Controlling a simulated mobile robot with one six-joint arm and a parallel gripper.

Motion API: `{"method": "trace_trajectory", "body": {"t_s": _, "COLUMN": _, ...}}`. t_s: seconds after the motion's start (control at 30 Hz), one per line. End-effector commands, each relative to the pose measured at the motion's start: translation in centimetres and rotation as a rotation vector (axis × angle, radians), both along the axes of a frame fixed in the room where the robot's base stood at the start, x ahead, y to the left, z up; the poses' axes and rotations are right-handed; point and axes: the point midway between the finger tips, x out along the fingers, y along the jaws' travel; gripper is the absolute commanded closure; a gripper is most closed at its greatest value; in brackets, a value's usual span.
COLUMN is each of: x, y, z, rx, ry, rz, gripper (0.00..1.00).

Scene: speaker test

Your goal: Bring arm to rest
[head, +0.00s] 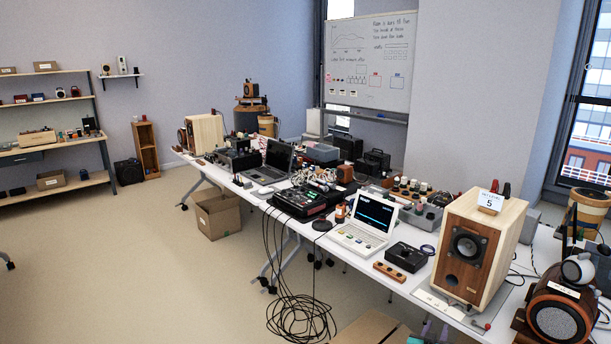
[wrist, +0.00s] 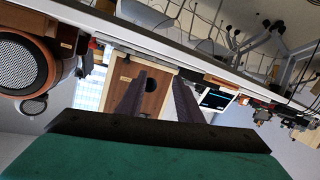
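My gripper (wrist: 159,80) shows in the wrist view as two dark purple fingers standing apart with nothing held between them. The wrist view is upside down. Behind the fingers is a wooden speaker (wrist: 154,104) with a dark cone, on the white table (wrist: 190,48). In the head view, the purple tips of my gripper (head: 436,330) show at the bottom edge, in front of the table's near edge and below the wooden speaker (head: 465,275). The rest of my arm is mostly out of view there. The fingers appear clear of the table and the speaker.
Black cables (head: 300,315) hang to the floor. A cardboard box (head: 218,213) stands under the table. Floor at left is clear.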

Motion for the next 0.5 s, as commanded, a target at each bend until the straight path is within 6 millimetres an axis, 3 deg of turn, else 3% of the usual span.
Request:
{"method": "trace_trajectory", "body": {"t_s": 0.03, "x": 0.4, "y": 2.4, "z": -1.5, "rx": 0.012, "ry": 0.026, "rz": 0.05, "gripper": 0.67}}
{"method": "trace_trajectory", "body": {"t_s": 0.27, "x": 0.8, "y": 11.9, "z": -7.9, "rx": 0.078, "ry": 0.153, "rz": 0.264, "gripper": 0.67}}
{"method": "trace_trajectory", "body": {"t_s": 0.5, "x": -1.5, "y": 21.5, "z": -14.8, "rx": 0.168, "ry": 0.319, "rz": 0.472, "gripper": 0.67}}
